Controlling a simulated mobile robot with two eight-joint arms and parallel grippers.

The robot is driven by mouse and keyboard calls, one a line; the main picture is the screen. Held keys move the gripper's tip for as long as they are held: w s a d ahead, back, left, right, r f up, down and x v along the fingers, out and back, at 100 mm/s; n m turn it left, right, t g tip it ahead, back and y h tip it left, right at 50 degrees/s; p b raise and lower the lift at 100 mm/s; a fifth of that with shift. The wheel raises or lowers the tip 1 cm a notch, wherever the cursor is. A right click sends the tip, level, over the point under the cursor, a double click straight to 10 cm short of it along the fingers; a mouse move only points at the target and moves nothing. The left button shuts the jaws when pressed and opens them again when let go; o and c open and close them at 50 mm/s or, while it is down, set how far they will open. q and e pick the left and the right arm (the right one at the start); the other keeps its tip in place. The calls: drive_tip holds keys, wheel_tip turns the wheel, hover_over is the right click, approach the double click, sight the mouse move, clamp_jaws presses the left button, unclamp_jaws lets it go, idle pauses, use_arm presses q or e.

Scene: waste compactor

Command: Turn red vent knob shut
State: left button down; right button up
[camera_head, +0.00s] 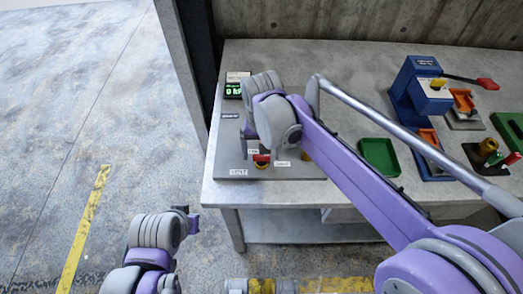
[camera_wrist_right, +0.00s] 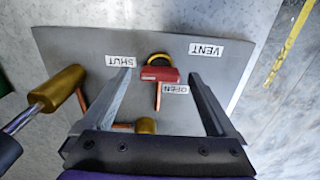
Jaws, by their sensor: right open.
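The red vent knob (camera_head: 261,158) with its yellow base sits on a grey panel (camera_head: 232,160) at the left of the bench. In the right wrist view the red knob (camera_wrist_right: 160,74) lies crosswise, with a copper pipe below it. The SHUT label (camera_wrist_right: 121,61) is at its left, the OPEN label (camera_wrist_right: 176,89) just below its right end. My right gripper (camera_wrist_right: 160,80) is open, pointing down at the panel, its fingers on either side of the knob; contact cannot be told. My left gripper (camera_head: 189,219) is low in front of the bench, its jaws unclear.
In the right wrist view a brass cylinder (camera_wrist_right: 57,88) is at the left and another (camera_wrist_right: 145,126) lies between the fingers. A green tray (camera_head: 380,157) and a blue press (camera_head: 420,92) stand to the right. A wall closes the back.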

drive_tip(key=shift+r, duration=0.1)
wheel_tip(320, 180, up, 11)
drive_tip(key=shift+f+p, duration=0.2)
drive_tip(key=shift+p, duration=0.2)
idle(0.4)
drive_tip(key=s+d+f+t+p, duration=0.1)
drive_tip(key=s+d+f+t, duration=0.1)
drive_tip(key=s+d+f, duration=0.4)
drive_tip(key=s+d+f+t+p, duration=0.1)
drive_tip(key=s+d+f+t, duration=0.2)
drive_tip(key=s+d+f, duration=0.3)
drive_tip(key=s+d, duration=0.3)
drive_tip(key=d, duration=0.2)
drive_tip(key=shift+s+d+f, duration=0.2)
drive_tip(key=shift+s+d, duration=0.15)
drive_tip(key=shift+s, duration=0.05)
drive_tip(key=shift+c, duration=0.3)
idle(0.7)
